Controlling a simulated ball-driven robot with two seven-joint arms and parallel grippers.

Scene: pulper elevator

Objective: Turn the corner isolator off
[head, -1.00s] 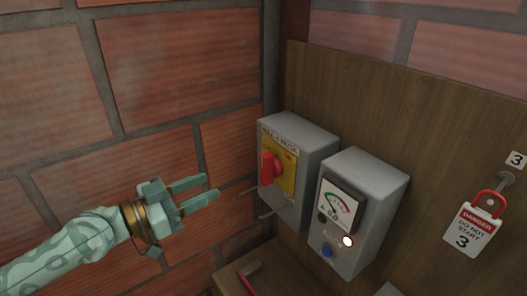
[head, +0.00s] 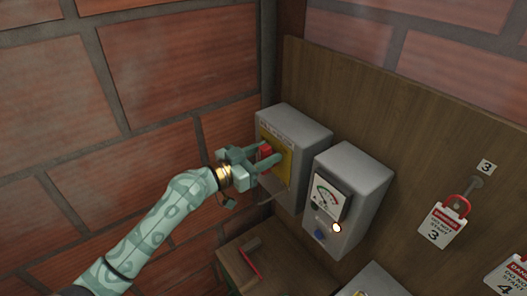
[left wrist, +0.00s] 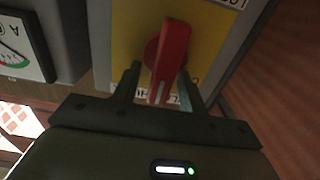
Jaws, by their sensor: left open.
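The corner isolator is a grey box (head: 309,137) with a yellow plate (head: 283,172) and a red rotary handle (head: 265,151), mounted near the wall corner. In the left wrist view the red handle (left wrist: 170,58) stands nearly upright in that picture, slightly tilted, over the yellow plate (left wrist: 128,30). My left gripper (head: 268,160) is at the isolator's front. In the left wrist view its open fingers (left wrist: 160,88) lie on either side of the handle's near end; I cannot tell if they touch it. In the head view the fingers partly hide the handle. My right gripper is out of view.
A grey meter box (head: 362,180) with a dial, a lit white lamp (head: 337,228) and a blue button (head: 320,235) stands close to the right. Padlock tags (head: 443,224) hang on the wooden board. A wooden box (head: 235,262) with a red-edged item is below. Brick wall lies left.

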